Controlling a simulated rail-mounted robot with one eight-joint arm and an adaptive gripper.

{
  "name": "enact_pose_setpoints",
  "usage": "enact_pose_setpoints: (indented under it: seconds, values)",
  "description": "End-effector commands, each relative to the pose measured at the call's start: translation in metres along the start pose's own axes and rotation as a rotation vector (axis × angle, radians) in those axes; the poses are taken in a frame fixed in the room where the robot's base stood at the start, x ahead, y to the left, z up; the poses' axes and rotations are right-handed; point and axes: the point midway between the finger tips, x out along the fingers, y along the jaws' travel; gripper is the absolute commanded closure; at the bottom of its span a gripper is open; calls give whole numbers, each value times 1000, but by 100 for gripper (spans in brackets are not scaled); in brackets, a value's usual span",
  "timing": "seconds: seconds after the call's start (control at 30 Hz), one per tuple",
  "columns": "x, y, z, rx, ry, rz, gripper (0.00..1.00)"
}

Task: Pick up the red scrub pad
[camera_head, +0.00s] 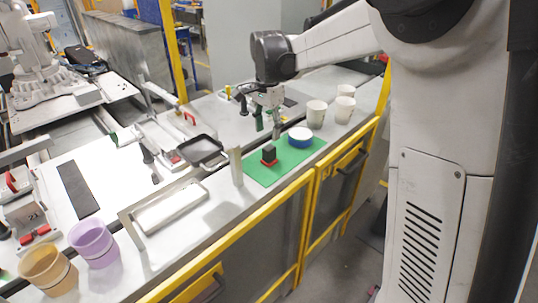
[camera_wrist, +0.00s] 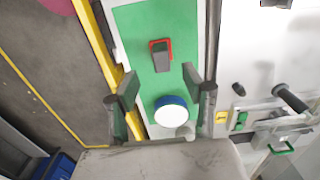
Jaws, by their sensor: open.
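The red scrub pad (camera_head: 264,163) lies on a green mat (camera_head: 262,178) on the counter, with a dark block-like part on top that hides most of its red. In the wrist view the pad (camera_wrist: 169,45) shows as a red rim around the dark block, near the top middle of the mat (camera_wrist: 133,30). My gripper (camera_head: 268,120) hangs above the counter behind the pad in the head view. In the wrist view my gripper (camera_wrist: 160,84) has its fingers apart with nothing held between them, and the pad lies beyond the fingertips.
A round blue-and-white item (camera_head: 300,137) stands on the mat right of the pad; it shows between my fingers in the wrist view (camera_wrist: 171,112). White cups (camera_head: 316,115) stand farther right. A metal upright (camera_head: 237,166) and a black tray (camera_head: 202,151) are left. A yellow edge (camera_head: 240,236) borders the counter.

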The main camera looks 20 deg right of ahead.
Motion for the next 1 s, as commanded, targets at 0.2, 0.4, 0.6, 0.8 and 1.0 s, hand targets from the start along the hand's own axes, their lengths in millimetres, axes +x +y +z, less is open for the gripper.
enact_pose_setpoints:
  seconds: [0.2, 0.4, 0.6, 0.8, 1.0]
  values:
    - [22, 0, 0, 0, 0, 0, 56]
    - [36, -1, -4, 0, 0, 0, 56]
    - [64, -2, -8, 0, 0, 0, 56]
    - [75, -2, -7, 0, 0, 0, 56]
    - [76, -2, -7, 0, 0, 0, 58]
